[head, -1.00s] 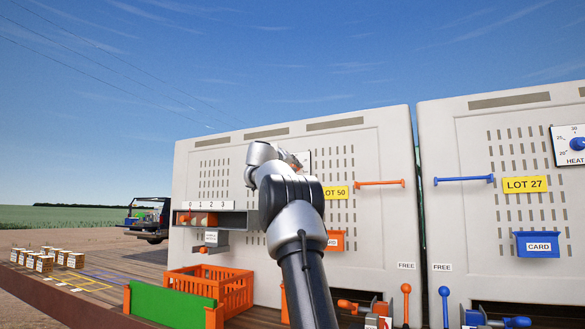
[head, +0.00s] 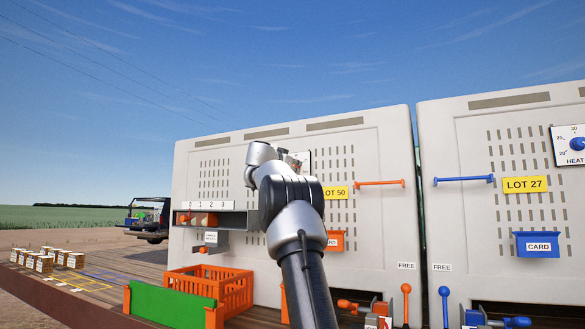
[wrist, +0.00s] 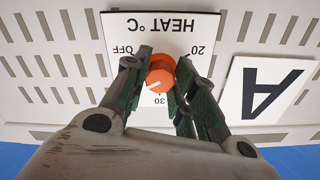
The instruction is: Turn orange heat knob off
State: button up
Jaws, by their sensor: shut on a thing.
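The orange heat knob (wrist: 160,72) sits on a white "HEAT °C" dial plate (wrist: 150,25), which appears upside down in the wrist view. Its white mark points down and left in that view, beside the 30 label and away from OFF. My gripper (wrist: 162,68) is shut on the knob, with one dark green finger on each side. In the head view, my gripper (head: 294,163) is at the left cabinet's front and is mostly hidden by my arm. Only part of the white dial plate (head: 304,158) shows there; the orange knob is hidden.
A white card with an A (wrist: 262,88) is beside the dial. An orange bar handle (head: 380,183) is to the right. The right cabinet has a blue heat knob (head: 577,144).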

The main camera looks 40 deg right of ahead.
jog(key=m, duration=1.1)
jog(key=shift+w+f, duration=0.1)
jog(key=shift+f, duration=0.2)
jog(key=shift+m, duration=0.4)
jog(key=o, duration=1)
jog(key=shift+o, duration=0.2)
jog(key=shift+r, duration=0.15)
jog(key=shift+a, duration=0.1)
jog(key=v, duration=1.1)
jog(key=shift+s+a, duration=0.2)
jog(key=shift+a, duration=0.15)
